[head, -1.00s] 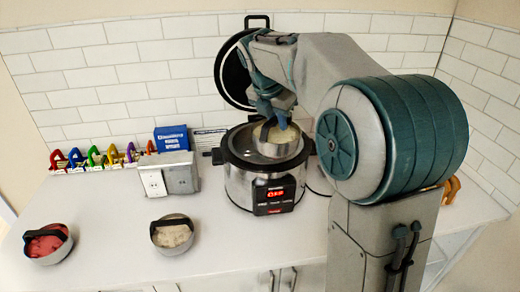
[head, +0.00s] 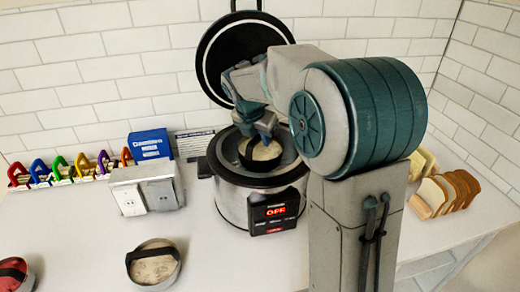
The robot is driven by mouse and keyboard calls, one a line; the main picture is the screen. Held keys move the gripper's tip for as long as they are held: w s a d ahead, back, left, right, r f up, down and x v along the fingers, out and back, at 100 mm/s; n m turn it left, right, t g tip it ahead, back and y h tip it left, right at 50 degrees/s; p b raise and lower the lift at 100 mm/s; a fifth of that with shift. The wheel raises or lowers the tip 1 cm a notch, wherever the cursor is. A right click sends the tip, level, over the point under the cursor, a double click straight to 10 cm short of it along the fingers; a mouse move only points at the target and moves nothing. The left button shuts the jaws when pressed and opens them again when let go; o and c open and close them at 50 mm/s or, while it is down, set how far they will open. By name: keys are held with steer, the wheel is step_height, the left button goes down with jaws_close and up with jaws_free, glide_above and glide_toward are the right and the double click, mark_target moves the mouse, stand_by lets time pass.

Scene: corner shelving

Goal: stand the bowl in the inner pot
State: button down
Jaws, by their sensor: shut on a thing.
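The bowl (head: 266,153), with pale contents and a black strap handle, is within the mouth of the inner pot (head: 286,157) of the cooker. My gripper (head: 259,136) is above it, shut on the bowl at its handle. The bowl looks upright. Its underside is hidden, so I cannot tell whether it touches the pot's floor. The silver cooker (head: 232,203) stands on the counter with its display reading OFF.
The cooker's black lid (head: 217,47) stands open behind it. A second pale-filled bowl (head: 153,264) and a red-filled bowl (head: 12,272) are at the front left. A wall outlet box (head: 130,199), a blue box (head: 150,145) and colored clips are at left. Bread slices (head: 437,195) are at right.

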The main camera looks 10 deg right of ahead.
mark_target(261, 149)
steer(key=shift+f, duration=1.85)
steer(key=shift+f, duration=0.1)
steer(key=c, duration=1.4)
jaws_free()
steer(key=shift+o, duration=0.2)
